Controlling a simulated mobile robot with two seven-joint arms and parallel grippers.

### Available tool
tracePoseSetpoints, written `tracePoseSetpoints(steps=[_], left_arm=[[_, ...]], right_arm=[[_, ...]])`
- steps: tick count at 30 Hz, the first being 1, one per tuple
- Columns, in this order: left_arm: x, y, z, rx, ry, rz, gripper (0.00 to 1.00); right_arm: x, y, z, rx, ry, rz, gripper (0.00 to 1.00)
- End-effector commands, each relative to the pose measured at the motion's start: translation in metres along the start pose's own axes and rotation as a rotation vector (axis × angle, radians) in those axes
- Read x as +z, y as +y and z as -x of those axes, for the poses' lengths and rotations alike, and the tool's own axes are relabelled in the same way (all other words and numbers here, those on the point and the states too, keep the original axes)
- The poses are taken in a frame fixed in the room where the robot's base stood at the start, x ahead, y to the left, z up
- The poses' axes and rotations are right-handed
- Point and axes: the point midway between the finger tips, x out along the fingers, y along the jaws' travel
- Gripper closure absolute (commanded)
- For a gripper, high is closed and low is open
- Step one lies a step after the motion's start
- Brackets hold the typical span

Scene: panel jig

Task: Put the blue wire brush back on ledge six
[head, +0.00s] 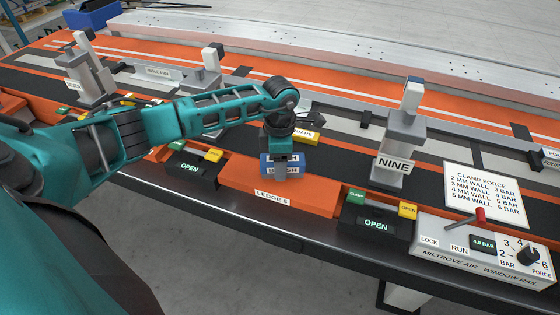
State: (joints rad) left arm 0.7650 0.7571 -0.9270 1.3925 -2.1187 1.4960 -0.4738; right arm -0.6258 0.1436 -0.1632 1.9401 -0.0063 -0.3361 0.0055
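The blue wire brush (269,168) shows as a blue block with a white label, partly covered by my gripper. It is at the back part of the orange ledge labelled LEDGE 6 (300,197). I cannot tell whether it rests on the ledge or hangs just above it. My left gripper (281,172) points down over the brush, with a grey finger in front of its label. The other finger is hidden, so I cannot tell whether the grip is closed. My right gripper is not in view.
A yellow SQUARE tag (306,136) lies behind the brush. Black boxes marked OPEN flank the ledge, at left (188,168) and right (375,223). The grey post NINE (400,150) stands to the right. A control panel (480,250) is at front right.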

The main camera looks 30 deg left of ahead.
Motion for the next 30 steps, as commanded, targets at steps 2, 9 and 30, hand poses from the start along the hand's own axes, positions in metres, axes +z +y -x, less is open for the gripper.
tracePoseSetpoints(steps=[2, 9, 30], left_arm=[[0.0, 0.0, 0.0, 0.0, 0.001, 0.0, 0.36], [0.0, 0.0, 0.0, 0.0, 0.001, 0.0, 0.21], [0.001, 0.001, 0.093, 0.004, -0.003, 0.0, 0.21]], right_arm=[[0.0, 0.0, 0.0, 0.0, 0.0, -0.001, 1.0], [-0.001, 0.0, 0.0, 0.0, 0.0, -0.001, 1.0], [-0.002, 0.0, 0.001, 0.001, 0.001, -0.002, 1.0]])
